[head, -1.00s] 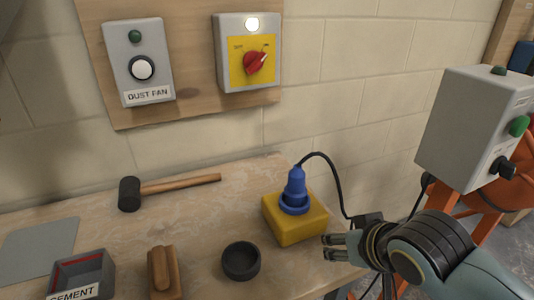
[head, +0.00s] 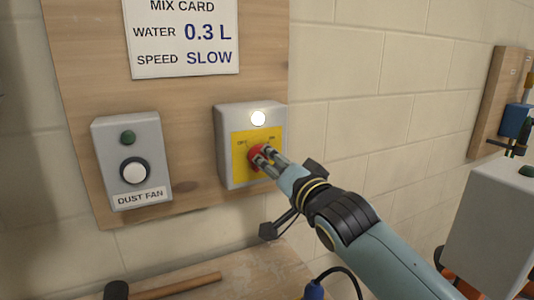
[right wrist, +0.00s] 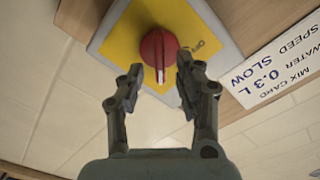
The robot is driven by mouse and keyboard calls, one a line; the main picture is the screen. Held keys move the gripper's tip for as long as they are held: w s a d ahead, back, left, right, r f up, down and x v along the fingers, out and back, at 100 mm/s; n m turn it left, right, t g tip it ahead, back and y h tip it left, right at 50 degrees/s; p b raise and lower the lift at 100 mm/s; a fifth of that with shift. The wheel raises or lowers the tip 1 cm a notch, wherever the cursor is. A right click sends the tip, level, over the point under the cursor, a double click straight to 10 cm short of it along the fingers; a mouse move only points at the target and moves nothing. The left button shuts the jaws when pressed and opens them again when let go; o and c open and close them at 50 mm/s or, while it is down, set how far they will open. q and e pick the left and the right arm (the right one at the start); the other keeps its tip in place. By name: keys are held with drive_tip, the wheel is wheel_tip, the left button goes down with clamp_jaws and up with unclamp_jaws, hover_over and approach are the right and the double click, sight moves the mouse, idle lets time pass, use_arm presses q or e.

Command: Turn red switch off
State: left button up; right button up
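The red switch (head: 254,152) is a rotary knob on a yellow plate of a grey box (head: 224,160) on the wooden wall board. OFF is printed at the plate's upper left and ON at its upper right. The round lamp (head: 258,118) above it is lit white. My right gripper (head: 263,158) is at the knob and partly hides it in the head view. In the right wrist view its two fingers (right wrist: 162,78) are spread, one on each side of the lower end of the red knob (right wrist: 157,48). Whether they touch it is unclear. My left gripper is out of view.
A dust fan box (head: 133,190) with a white button is left of the switch box. A mix card (head: 185,45) hangs above. A hammer (head: 160,290) lies on the bench below. A grey control box (head: 490,230) stands at the right.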

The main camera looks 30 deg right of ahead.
drive_tip(key=shift+w+d, duration=0.1)
drive_tip(key=shift+w, duration=1.2)
drive_tip(key=shift+c, duration=0.8)
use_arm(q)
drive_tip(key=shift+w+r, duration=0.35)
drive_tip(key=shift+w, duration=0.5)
use_arm(e)
clamp_jaws()
